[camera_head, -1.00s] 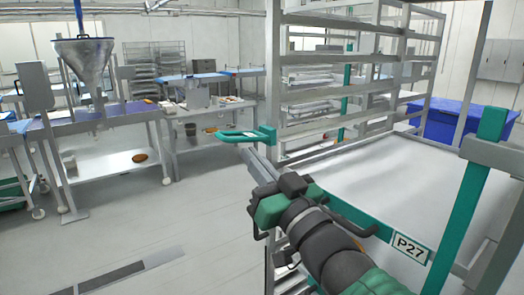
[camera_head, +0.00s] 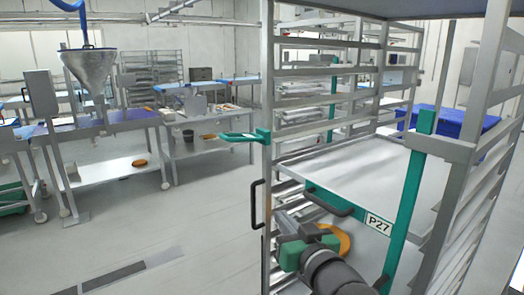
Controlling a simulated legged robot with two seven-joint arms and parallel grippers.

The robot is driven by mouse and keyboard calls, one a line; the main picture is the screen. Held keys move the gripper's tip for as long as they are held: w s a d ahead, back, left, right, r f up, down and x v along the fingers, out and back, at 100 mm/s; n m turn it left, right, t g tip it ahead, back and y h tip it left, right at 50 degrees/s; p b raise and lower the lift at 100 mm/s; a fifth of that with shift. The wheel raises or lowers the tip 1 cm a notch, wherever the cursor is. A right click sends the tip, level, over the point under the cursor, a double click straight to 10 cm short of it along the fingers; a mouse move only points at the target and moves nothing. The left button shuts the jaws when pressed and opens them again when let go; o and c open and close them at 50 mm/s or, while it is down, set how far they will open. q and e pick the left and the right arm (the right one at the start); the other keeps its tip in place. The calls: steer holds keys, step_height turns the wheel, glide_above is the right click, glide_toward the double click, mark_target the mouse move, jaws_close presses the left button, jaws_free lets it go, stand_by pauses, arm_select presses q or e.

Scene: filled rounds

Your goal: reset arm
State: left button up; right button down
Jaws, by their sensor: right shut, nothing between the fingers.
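My right gripper (camera_head: 281,226) is low in the middle of the picture, with its dark wrist and green housing coming in from the bottom edge. It is shut and empty, in front of the metal rack (camera_head: 267,120). Its fingers are foreshortened and hard to make out. The rack has a green frame part with a P27 label (camera_head: 379,224) and a pale shelf (camera_head: 365,165). A yellow-orange round item (camera_head: 342,238) shows just behind my wrist, partly hidden. My left gripper is out of view.
A green handle (camera_head: 240,137) sticks out left from the rack, and black handles (camera_head: 257,204) sit on its front. Work tables (camera_head: 125,165) and a steel funnel (camera_head: 90,70) stand at the left. The floor at lower left is clear. A blue bin (camera_head: 440,120) is behind the rack.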

steer(key=s+d+f+m+g+h+p, duration=0.1)
steer(key=s+d+f+g+h+p, duration=0.25)
steer(key=f, duration=0.65)
steer(key=s+d+f+m+g+h, duration=0.15)
steer(key=s+d+f+g, duration=0.25)
steer(key=d+f, duration=0.45)
steer(key=s+d+f+g+h+p, duration=0.1)
steer(key=s+d+f+g, duration=0.2)
steer(key=s+f+g, duration=0.3)
steer(key=s+f, duration=0.5)
steer(key=s, duration=0.5)
steer(key=shift+s+f, duration=0.2)
steer(key=shift+f, duration=0.15)
steer(key=shift+m, duration=0.25)
